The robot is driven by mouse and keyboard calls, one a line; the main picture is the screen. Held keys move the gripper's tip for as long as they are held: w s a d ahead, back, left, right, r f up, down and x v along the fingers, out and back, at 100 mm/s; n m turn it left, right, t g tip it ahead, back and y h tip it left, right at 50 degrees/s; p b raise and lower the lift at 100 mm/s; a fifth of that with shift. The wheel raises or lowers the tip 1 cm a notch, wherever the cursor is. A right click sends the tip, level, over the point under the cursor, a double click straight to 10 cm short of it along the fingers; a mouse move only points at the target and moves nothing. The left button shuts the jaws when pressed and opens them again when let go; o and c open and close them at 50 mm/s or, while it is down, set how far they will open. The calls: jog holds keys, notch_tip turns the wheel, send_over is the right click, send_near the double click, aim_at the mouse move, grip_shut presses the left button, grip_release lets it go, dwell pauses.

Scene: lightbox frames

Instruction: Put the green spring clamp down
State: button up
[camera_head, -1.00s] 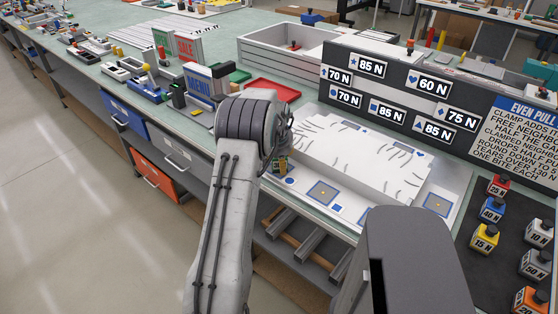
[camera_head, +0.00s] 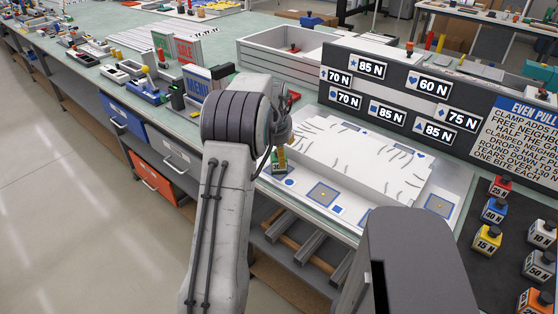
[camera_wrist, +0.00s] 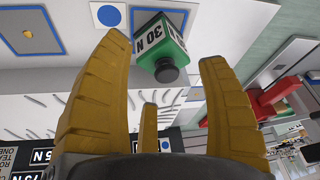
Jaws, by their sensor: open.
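The green spring clamp (camera_wrist: 160,42), a block with a white "30 N" label and a dark round knob, shows just beyond my fingertips in the wrist view. It sits at a blue-outlined square on the white board. In the head view the clamp (camera_head: 279,163) is at the board's near left corner, partly below my gripper. My gripper (camera_wrist: 163,52) is open, its yellow fingers spread apart on either side of the knob with a visible gap. In the head view my gripper (camera_head: 281,132) is mostly hidden behind my wrist.
The white board (camera_head: 350,150) has other blue-marked squares and a blue dot (camera_wrist: 108,15) beside the clamp. A label panel (camera_head: 400,100) stands behind it. Several weight-marked clamps (camera_head: 488,238) stand on a dark mat at right. A red object (camera_wrist: 272,100) lies nearby.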

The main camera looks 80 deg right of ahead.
jog(key=b+v, duration=0.2)
jog(key=v, duration=0.3)
jog(key=w+a+r+n+t, duration=0.1)
jog(key=w+a+r+n, duration=0.15)
jog(key=w+a, duration=0.5)
jog(key=w+a+r+n+t, duration=0.1)
jog(key=w+a+r+n, duration=0.2)
jog(key=w, duration=0.8)
jog(key=w+a+n+y, duration=0.15)
jog(key=w+a, duration=0.25)
jog(key=a, duration=0.4)
jog(key=w+a+n, duration=0.3)
jog(key=w+a, duration=0.2)
jog(key=a, duration=0.4)
jog(key=a+f+n+t+y, duration=0.1)
jog(key=a+n, duration=0.3)
jog(key=a, duration=1.1)
jog(key=s+a+f+n+y, duration=0.1)
jog(key=s+a+f+n, duration=0.1)
jog(key=a, duration=0.4)
jog(key=s+a+f+n, duration=0.2)
jog(key=s+a+n, duration=0.2)
jog(key=s+a, duration=0.2)
jog(key=shift+a+f+t+y, duration=0.15)
jog(key=shift+f+t+y, duration=0.05)
jog(key=shift+t+y, duration=0.15)
jog(key=shift+r+p, duration=0.1)
jog(key=shift+p, duration=0.2)
